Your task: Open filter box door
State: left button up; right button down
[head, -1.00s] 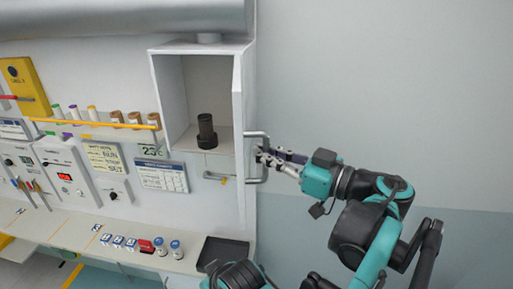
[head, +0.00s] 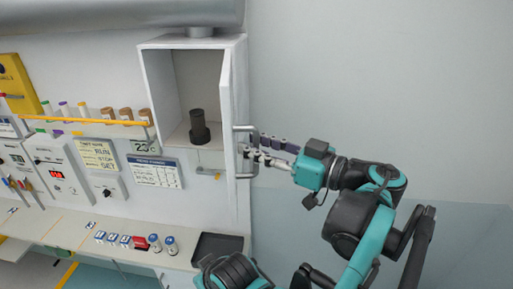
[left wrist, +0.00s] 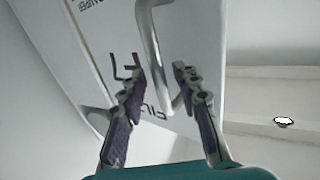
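The white filter box (head: 160,90) hangs on the wall with its front open, and a black cylindrical filter (head: 199,128) stands inside. Its door (head: 228,120) is swung outward and seen nearly edge-on at the right. The grey bar handle (head: 243,128) is on the door's outer face. My left gripper (head: 255,148) is at the handle with its fingers spread apart, hiding part of the bar. In the left wrist view, the handle (left wrist: 150,45) runs down between the two open fingers (left wrist: 160,88), and dark lettering shows on the door (left wrist: 105,40).
A shelf with a yellow rail (head: 85,120) holds bottles left of the box. Below are buttons on the counter and a black tray (head: 217,250). The wall right of the door (head: 380,80) is bare. My own arm parts fill the lower right.

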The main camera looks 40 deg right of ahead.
pick_arm(q)
notch_tip(320, 180, up, 9)
jog(key=shift+s+r, duration=0.15)
jog(key=shift+r, duration=0.05)
dwell(0.7)
